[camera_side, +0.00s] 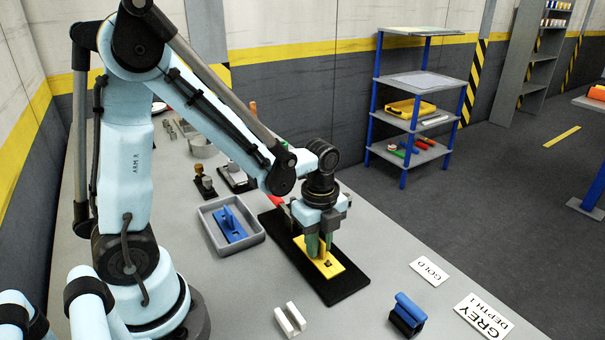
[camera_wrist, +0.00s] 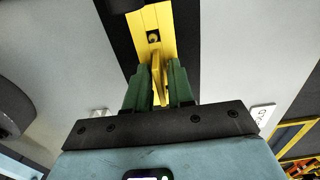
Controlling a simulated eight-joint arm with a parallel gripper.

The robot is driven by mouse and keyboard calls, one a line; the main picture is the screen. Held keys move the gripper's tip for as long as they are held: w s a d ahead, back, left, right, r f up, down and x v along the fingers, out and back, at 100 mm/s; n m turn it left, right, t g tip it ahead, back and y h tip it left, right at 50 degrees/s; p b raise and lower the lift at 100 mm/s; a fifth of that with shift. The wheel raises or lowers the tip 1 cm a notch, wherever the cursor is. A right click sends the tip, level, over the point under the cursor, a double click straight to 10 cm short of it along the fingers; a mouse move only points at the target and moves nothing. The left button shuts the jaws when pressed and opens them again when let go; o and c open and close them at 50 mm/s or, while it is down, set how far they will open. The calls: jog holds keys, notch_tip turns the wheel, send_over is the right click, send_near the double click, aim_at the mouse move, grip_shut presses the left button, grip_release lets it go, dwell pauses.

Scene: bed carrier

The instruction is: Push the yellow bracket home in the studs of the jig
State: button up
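The yellow bracket (camera_side: 330,268) lies along the black jig plate (camera_side: 345,292) in the side view. It has a flat base and an upright fin. My gripper (camera_side: 321,246) points down over it. In the wrist view, the green fingertips of my gripper (camera_wrist: 160,85) are on both sides of the yellow fin and look closed on it. The bracket (camera_wrist: 151,20) shows a square hole with a round, stud-like shape inside. I cannot tell how deep the bracket sits on the studs. The gripper hides part of the bracket in the side view.
A grey tray (camera_side: 256,238) with a blue bracket (camera_side: 231,228) stands left of the jig. A white block (camera_side: 290,320) and a blue-and-black block (camera_side: 407,312) stand near the front. Cards reading GOLD (camera_side: 430,272) and GREY DEPTH 1 (camera_side: 483,316) lie at the right.

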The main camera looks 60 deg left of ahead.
jog(key=o, duration=0.3)
notch_tip(320, 180, up, 12)
dwell(0.8)
jog(key=s+n+t, duration=0.1)
jog(key=n+t, duration=0.1)
jog(key=n, duration=0.4)
jog(key=s+n+t, duration=0.1)
jog(key=n+t, duration=0.1)
jog(key=n, duration=0.4)
jog(key=s+d+n+t, duration=0.1)
jog(key=n+t, duration=0.2)
jog(key=n, duration=0.3)
